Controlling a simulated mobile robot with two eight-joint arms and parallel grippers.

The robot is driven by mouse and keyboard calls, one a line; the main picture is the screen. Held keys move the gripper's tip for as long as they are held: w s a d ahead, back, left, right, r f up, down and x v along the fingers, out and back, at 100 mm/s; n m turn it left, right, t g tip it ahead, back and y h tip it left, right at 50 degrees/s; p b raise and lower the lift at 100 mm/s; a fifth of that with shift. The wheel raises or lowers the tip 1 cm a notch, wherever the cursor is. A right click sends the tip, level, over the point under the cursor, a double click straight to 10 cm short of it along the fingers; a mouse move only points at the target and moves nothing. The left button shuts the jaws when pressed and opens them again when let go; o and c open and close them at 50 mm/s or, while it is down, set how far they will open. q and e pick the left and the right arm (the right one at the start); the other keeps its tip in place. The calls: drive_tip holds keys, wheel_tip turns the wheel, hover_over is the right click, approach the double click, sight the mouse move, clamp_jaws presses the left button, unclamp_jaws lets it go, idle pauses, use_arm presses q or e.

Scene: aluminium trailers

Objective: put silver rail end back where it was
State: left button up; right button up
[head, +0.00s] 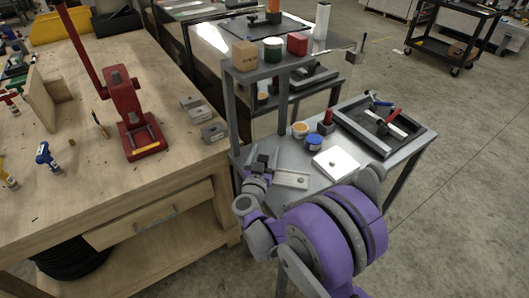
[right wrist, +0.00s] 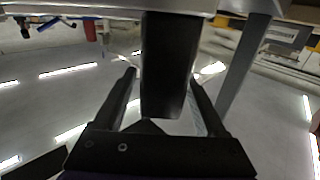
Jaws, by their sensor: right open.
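My right gripper (head: 262,160) is low over the near left part of the grey metal cart. In the right wrist view its two dark fingers (right wrist: 165,80) are spread apart, with a dark upright bar showing between them; I cannot tell how near the bar is. A flat silver piece with a hole (head: 292,180) lies on the cart just right of the gripper, partly beside my arm. Two more silver-grey blocks, one farther back (head: 194,104) and one at the edge (head: 213,132), lie on the wooden bench. I cannot tell which is the rail end. My left gripper is out of view.
The cart top (head: 270,150) also holds a white block (head: 336,162), a blue-lidded jar (head: 313,143) and a black tool tray (head: 378,130). A raised shelf (head: 270,70) stands behind. A red press (head: 132,120) stands on the wooden bench (head: 90,190).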

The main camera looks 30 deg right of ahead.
sight(262, 159)
drive_tip(key=shift+d+r+p, duration=0.1)
drive_tip(key=shift+r+p, duration=0.55)
drive_tip(key=shift+r, duration=0.15)
drive_tip(key=s+a, duration=0.1)
drive_tip(key=s+a+f+b, duration=0.1)
drive_tip(key=a, duration=0.1)
drive_tip(key=shift+s, duration=0.4)
drive_tip(key=s+a+r+n+t+y, duration=0.1)
drive_tip(key=s+a+r+n+y, duration=0.15)
drive_tip(key=a+y, duration=0.2)
drive_tip(key=s+a+r+n+t+y+b, duration=0.1)
drive_tip(key=s+a+n+y, duration=0.1)
drive_tip(key=a+n+y, duration=0.3)
drive_tip(key=s+a+r+n+t+y, duration=0.1)
drive_tip(key=s+a+r+y, duration=0.1)
drive_tip(key=a+y, duration=0.3)
drive_tip(key=s+d+f+g+h, duration=0.1)
drive_tip(key=s+f+g, duration=0.4)
drive_tip(key=s, duration=0.5)
drive_tip(key=s+d+f+g+h, duration=0.2)
drive_tip(key=s+f+g, duration=0.4)
drive_tip(key=s, duration=0.4)
drive_tip(key=shift+d+f+g, duration=0.3)
drive_tip(key=shift+d+f, duration=0.15)
drive_tip(key=shift+f, duration=0.35)
